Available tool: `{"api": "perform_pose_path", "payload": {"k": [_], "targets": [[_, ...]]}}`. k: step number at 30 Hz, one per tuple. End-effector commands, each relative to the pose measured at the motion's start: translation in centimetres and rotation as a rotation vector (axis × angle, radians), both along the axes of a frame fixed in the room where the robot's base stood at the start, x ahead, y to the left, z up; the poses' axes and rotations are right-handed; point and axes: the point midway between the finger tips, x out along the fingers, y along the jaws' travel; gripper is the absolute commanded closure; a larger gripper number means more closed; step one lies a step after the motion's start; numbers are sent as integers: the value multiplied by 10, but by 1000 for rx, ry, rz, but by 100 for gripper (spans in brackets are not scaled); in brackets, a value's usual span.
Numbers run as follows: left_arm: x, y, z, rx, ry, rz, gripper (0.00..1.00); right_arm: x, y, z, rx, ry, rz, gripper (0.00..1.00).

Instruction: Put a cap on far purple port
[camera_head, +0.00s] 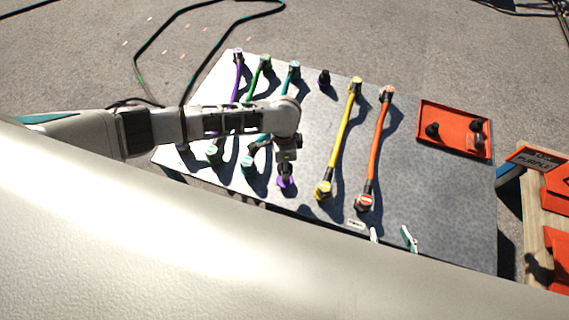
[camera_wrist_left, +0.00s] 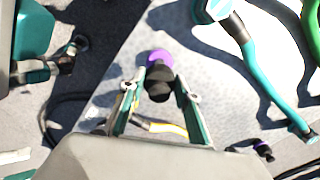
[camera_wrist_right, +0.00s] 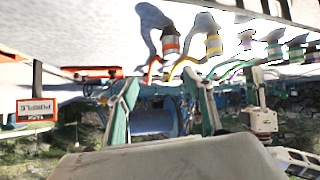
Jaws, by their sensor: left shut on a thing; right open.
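My left gripper (camera_head: 286,165) is shut on a black cap (camera_wrist_left: 158,88) above the near edge of the grey board. The cap lines up with the near purple port (camera_head: 284,183), also seen in the left wrist view (camera_wrist_left: 160,59); I cannot tell whether it is seated. The far purple port (camera_head: 323,79) stands at the board's far edge, with a dark top; it seems to show in the left wrist view (camera_wrist_left: 263,150). My right gripper (camera_head: 391,237) is open and empty near the board's front edge, and its fingers show in the right wrist view (camera_wrist_right: 163,105).
Purple, green, teal, yellow (camera_head: 342,133) and orange (camera_head: 379,140) cables run across the board (camera_head: 420,210). An orange tray (camera_head: 455,112) at the right holds black caps (camera_head: 432,129). A wooden stand (camera_head: 537,225) with orange bins and a PURPLE sign stands to the right.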

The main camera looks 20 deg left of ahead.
Motion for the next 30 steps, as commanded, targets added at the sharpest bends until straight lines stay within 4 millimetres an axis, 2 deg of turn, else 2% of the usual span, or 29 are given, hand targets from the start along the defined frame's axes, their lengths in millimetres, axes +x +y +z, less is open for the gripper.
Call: {"api": "perform_pose_path", "payload": {"k": [1,11,19,30], "targets": [[-1,0,-11,0,3,0,89,-4,0,-14,-2,10,1,49],[-3,0,-47,0,9,1,89,-11,-5,-52,-29,33,6,49],[0,0,-60,0,1,2,89,9,-12,-36,-42,-14,1,49],[0,-1,-61,-1,0,1,89,7,-9,-34,-39,-12,6,49]]}}
